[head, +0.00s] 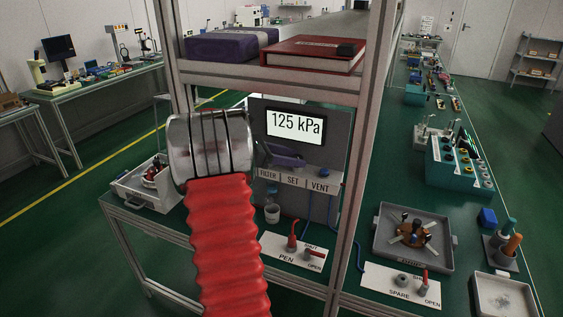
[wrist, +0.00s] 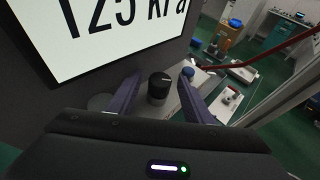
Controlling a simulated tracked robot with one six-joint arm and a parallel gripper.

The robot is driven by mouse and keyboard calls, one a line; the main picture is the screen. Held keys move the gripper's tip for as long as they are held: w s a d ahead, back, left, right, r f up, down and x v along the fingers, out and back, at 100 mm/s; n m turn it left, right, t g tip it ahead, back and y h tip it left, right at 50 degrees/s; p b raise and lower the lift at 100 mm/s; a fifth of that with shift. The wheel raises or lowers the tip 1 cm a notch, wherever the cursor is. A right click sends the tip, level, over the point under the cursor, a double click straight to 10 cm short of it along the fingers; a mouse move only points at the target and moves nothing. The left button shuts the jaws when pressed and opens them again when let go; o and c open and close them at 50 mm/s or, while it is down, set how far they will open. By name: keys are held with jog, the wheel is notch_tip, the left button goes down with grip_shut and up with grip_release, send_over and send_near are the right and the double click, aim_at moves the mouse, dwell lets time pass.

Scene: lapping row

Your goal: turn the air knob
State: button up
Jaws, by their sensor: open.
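The regulator panel (head: 340,130) has a lit display (head: 295,127) reading 125 kPa, with FILTER, SET and VENT labels below. In the wrist view, a black knob (wrist: 159,88) with a light mark on top stands between the two purple fingers of my gripper (wrist: 159,79). The fingers are open, one on each side of it; I cannot tell whether they touch it. In the head view my gripper (head: 287,157) is above the SET label and the black knob is hidden. A smaller blue knob (wrist: 188,71) is just right of the fingers; it also shows above VENT (head: 324,171).
A shelf with a purple case (head: 230,45) and a red book (head: 313,53) hangs above the panel. A frame post (head: 357,150) stands close on the right. Red levers on the PEN plate (head: 291,245) and SPARE plate (head: 402,281) sit on the bench below.

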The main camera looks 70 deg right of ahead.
jog(key=shift+s+n+h, duration=0.1)
jog(key=shift+n+h, duration=0.2)
jog(key=shift+s+a+n+t+h, duration=0.15)
jog(key=shift+n+t+h, duration=0.45)
jog(key=shift+n+t, duration=0.35)
jog(key=shift+s+a+n+t+h, duration=0.1)
jog(key=shift+n+t+h, duration=0.5)
jog(key=shift+n+t, duration=0.3)
jog(key=shift+s+a+n+t+h, duration=0.15)
jog(key=shift+n+t+h, duration=0.45)
jog(key=shift+n+t, duration=0.3)
jog(key=w+a+r+m+t+y, duration=0.1)
jog(key=w+a, duration=0.3)
jog(key=a, duration=0.5)
jog(key=w+a+r+m+t+y, duration=0.1)
jog(key=w+a, duration=0.3)
jog(key=a, duration=0.5)
jog(key=w+a+r+m+t+y, duration=0.1)
jog(key=w+a+m, duration=0.2)
jog(key=a, duration=0.6)
jog(key=shift+w+r+t, duration=0.35)
jog(key=shift+w, duration=0.25)
jog(key=shift+a+m, duration=0.1)
jog(key=shift+m, duration=0.15)
